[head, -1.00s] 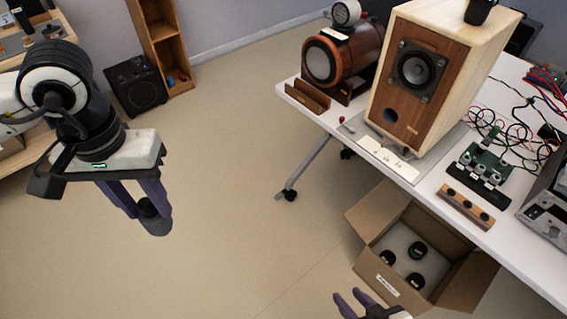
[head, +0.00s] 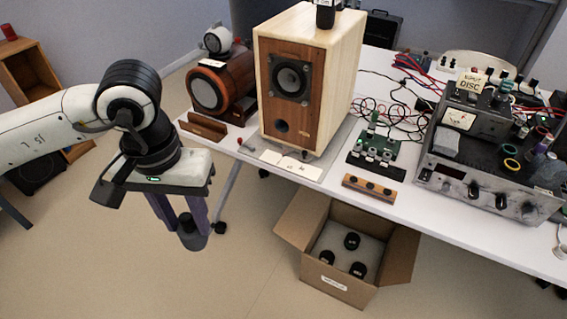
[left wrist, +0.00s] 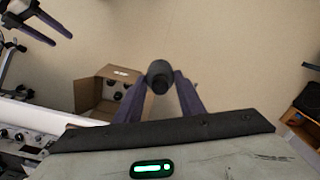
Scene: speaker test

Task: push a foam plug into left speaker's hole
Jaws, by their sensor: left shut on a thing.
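My left gripper (head: 190,232) is shut on a dark grey cylindrical foam plug (head: 188,226), held over the floor left of the table. In the left wrist view the plug (left wrist: 159,76) sits between the purple fingertips. The box speaker (head: 343,70), pale wood with a brown front, stands upright on the table, right of and beyond my left gripper. Its round dark hole (head: 282,126) is low on the front, below the driver, and looks empty. My right gripper (left wrist: 48,28) shows only in the left wrist view, top left, with its fingers apart and nothing between them.
A round brown cabinet (head: 222,88) stands left of the speaker. A slotted wooden block (head: 203,127) and white label plates (head: 291,165) lie before them. Electronics (head: 490,170) fill the table's right. A cardboard box (head: 335,285) with black cylinders sits under the table edge.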

